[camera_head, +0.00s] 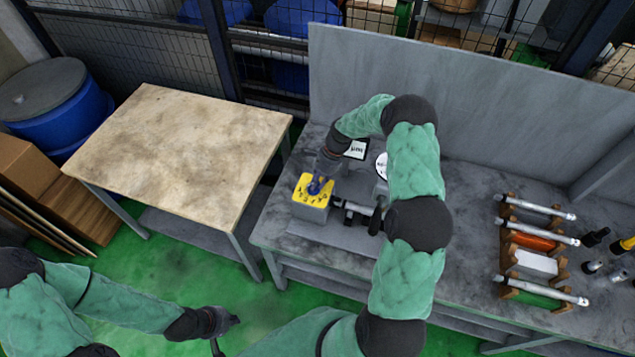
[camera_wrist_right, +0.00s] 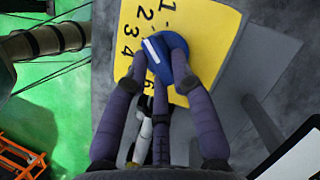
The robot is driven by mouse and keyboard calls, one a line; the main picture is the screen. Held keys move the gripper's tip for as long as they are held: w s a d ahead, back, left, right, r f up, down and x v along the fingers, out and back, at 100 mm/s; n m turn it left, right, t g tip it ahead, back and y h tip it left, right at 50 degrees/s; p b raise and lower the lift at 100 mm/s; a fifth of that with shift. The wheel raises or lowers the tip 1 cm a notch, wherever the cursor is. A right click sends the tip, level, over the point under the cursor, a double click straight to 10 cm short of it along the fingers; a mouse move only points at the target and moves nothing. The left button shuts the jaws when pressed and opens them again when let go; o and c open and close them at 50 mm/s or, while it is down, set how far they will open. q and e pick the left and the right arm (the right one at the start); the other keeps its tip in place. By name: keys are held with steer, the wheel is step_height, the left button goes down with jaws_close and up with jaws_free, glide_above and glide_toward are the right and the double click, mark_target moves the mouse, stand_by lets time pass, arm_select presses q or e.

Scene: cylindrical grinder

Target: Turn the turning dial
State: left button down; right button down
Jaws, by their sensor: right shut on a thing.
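The turning dial is a round blue knob with a white pointer line (camera_wrist_right: 178,58) on a yellow plate (camera_wrist_right: 215,25) with black numbers. In the right wrist view the line points up and left, roughly toward the 3. In the head view the yellow plate tops a small box (camera_head: 313,204) at the bench's left end. My right gripper (camera_wrist_right: 160,62) reaches down over the plate, its fingers shut around the dial; it also shows in the head view (camera_head: 318,184). My left gripper (camera_head: 228,335) hangs at the lower left over the green floor, fingers apart and empty.
A grinder (camera_head: 358,212) stands on the grey bench (camera_head: 470,250) beside the yellow box. A wooden rack (camera_head: 507,250) with several rods is at the right. An empty table (camera_head: 180,150) stands at the left, with a blue barrel (camera_head: 80,115) behind it.

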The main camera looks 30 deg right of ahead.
steer(key=c, duration=1)
jaws_free()
steer(key=shift+c, duration=0.2)
steer(key=v, duration=1.2)
steer(key=shift+a+f, duration=0.1)
steer(key=shift+a, duration=0.05)
